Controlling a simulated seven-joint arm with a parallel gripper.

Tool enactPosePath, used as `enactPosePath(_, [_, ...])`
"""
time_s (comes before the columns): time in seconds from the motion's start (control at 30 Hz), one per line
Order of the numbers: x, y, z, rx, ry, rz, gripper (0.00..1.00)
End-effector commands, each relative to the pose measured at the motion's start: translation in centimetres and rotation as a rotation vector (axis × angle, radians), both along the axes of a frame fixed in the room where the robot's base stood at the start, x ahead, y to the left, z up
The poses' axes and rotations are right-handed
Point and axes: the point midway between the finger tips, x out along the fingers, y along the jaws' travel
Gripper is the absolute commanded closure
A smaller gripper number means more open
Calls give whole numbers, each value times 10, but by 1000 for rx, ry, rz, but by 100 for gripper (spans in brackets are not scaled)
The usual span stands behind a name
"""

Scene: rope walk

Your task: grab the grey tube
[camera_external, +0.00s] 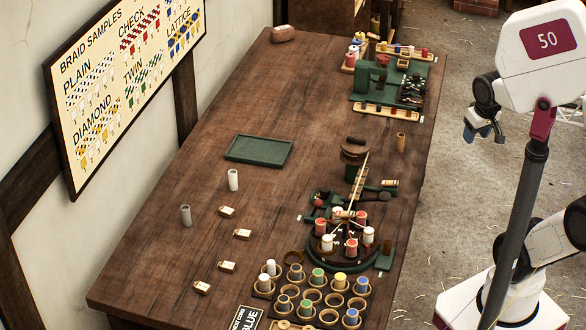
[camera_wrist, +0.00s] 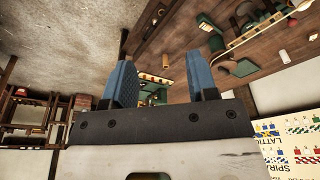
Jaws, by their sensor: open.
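The grey tube (camera_external: 185,215) stands upright on the left part of the wooden table in the external view, apart from other things. A white tube (camera_external: 232,180) stands behind it and to its right. My gripper (camera_external: 484,131) is far away at the upper right, in the air beyond the table's right edge, and holds nothing. In the wrist view, its two blue fingers (camera_wrist: 162,80) are spread apart with nothing held between them. I cannot make out the grey tube in the wrist view.
Several small tan tags, one of them here (camera_external: 242,234), lie right of the grey tube. A green tray (camera_external: 259,150) lies farther back. A braiding stand (camera_external: 342,262) and several spools crowd the table's right front. The wall with a sample board (camera_external: 122,80) is at left.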

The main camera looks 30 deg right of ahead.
Motion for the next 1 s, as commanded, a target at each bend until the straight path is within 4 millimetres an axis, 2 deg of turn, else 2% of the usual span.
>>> enactPosePath(0.47, [0,0,0,0,0,0,47])
enactPosePath(0.5, [0,0,0,0,0,0,42])
enactPosePath(0.77, [0,0,0,0,0,0,42])
enactPosePath(1.0, [10,5,3,19,12,-9,42])
